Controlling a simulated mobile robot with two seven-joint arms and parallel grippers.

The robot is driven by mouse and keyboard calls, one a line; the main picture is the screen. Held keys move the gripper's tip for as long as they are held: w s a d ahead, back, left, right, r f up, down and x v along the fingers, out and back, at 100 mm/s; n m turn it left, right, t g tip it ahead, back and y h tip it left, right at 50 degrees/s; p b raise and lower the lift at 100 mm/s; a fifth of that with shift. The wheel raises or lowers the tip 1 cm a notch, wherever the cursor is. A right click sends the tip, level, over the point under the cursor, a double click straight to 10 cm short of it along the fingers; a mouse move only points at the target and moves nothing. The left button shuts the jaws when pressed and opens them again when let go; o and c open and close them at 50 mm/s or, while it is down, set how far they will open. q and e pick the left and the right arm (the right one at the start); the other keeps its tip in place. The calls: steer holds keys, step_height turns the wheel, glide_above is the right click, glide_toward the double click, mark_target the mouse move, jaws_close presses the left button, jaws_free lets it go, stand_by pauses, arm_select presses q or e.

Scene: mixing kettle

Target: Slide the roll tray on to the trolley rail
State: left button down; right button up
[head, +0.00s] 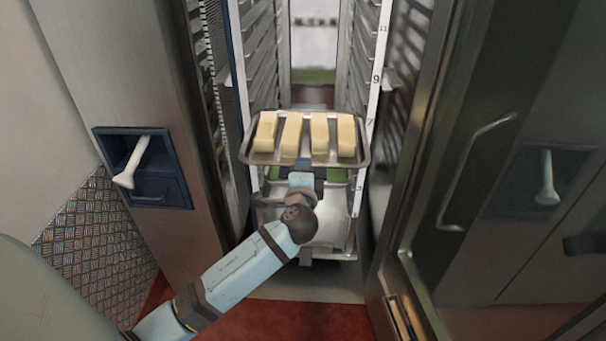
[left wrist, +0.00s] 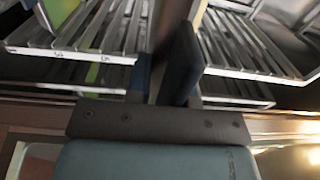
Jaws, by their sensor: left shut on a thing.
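The roll tray (head: 335,161) is a shallow metal tray with several pale yellow rolls (head: 291,134) lying in it side by side. It is at the front of the tall trolley (head: 375,75), between its two white uprights. My left gripper (head: 303,165) is shut on the middle of the tray's near edge, with the arm reaching up from below. The trolley's rails (head: 261,45) run back on both sides. I cannot tell whether the tray's edges rest on a rail. The left wrist view shows the dark fingers (left wrist: 166,75) and slatted rails (left wrist: 245,45). My right gripper is not in view.
The trolley stands inside a steel cabinet. A glass-fronted door (head: 500,130) with a bar handle (head: 470,170) stands on the right. A steel panel with a white lever (head: 132,163) is on the left. A lower metal shelf (head: 330,230) and red floor (head: 290,322) lie below.

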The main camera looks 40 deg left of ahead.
mark_target(305, 155)
arm_select(q)
steer(key=shift+x, duration=1)
steer(key=shift+w+r, duration=0.1)
steer(key=shift+x, duration=3.2)
steer(key=shift+f+x, duration=0.15)
steer(key=shift+x, duration=0.45)
steer(key=shift+f+x, duration=0.15)
steer(key=shift+x, duration=0.5)
steer(key=shift+w, duration=0.1)
steer(key=shift+h, duration=0.3)
steer(key=shift+x, duration=2.9)
steer(key=shift+a+f, duration=0.1)
steer(key=shift+f, duration=0.05)
